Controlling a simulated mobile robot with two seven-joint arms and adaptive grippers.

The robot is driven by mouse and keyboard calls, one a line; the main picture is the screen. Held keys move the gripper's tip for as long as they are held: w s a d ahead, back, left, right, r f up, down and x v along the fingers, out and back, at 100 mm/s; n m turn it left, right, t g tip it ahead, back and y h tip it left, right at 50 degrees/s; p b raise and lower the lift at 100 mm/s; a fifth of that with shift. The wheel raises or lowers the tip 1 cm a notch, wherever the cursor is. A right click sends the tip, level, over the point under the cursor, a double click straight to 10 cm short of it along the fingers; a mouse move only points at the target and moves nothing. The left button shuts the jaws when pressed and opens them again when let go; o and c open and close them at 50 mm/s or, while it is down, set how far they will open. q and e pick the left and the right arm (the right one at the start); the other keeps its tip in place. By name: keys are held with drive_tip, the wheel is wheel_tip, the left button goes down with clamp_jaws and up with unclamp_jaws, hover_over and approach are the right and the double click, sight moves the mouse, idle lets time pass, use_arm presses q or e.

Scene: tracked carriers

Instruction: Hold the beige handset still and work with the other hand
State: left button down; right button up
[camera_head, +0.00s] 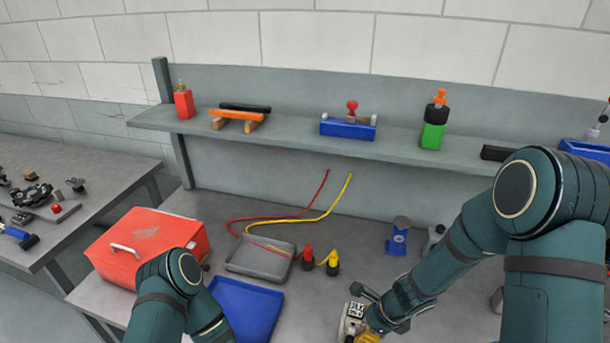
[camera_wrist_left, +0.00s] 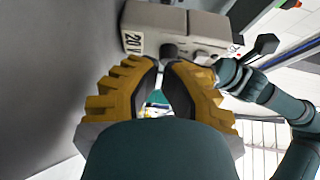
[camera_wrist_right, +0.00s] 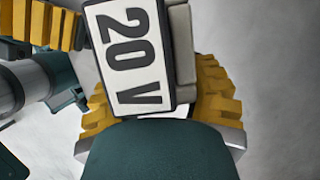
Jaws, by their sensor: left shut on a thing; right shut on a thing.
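The beige handset (camera_head: 350,327) is near the bottom edge of the head view, at the end of my right arm. It fills the middle of the right wrist view, with a white "20 V" label (camera_wrist_right: 129,45). My right gripper (camera_wrist_right: 160,95) is shut on it, its yellow fingers on both sides. In the left wrist view the handset (camera_wrist_left: 205,27) lies just beyond my left gripper (camera_wrist_left: 168,66). The left fingertips are closed on a small dark knob (camera_wrist_left: 168,49) at the handset. What lies between the tips is mostly hidden.
A red toolbox (camera_head: 150,238), a grey tray (camera_head: 258,272) and a blue tray (camera_head: 245,308) are on the bench's left part. Red and yellow cable plugs (camera_head: 320,262) and a blue stand (camera_head: 398,236) stand behind. A shelf (camera_head: 285,138) runs along the back.

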sight(345, 334)
use_arm(q)
drive_tip(key=shift+w+d, duration=0.3)
drive_tip(key=shift+w, duration=0.55)
drive_tip(key=shift+w+d, duration=0.25)
drive_tip(key=shift+w, duration=0.55)
drive_tip(key=shift+s+d+r, duration=0.2)
drive_tip(key=shift+s+d, duration=0.05)
drive_tip(key=shift+d, duration=0.35)
drive_tip(key=shift+w+r, duration=0.15)
drive_tip(key=shift+r, duration=0.6)
idle(0.5)
drive_tip(key=shift+a, duration=0.1)
drive_tip(key=shift+w+a, duration=0.1)
drive_tip(key=shift+a, duration=0.15)
drive_tip(key=shift+s+a, duration=0.35)
drive_tip(key=shift+s, duration=0.6)
drive_tip(key=shift+s+a, duration=0.4)
drive_tip(key=shift+s, duration=0.6)
drive_tip(key=shift+s+a, duration=0.35)
drive_tip(key=shift+s, duration=0.6)
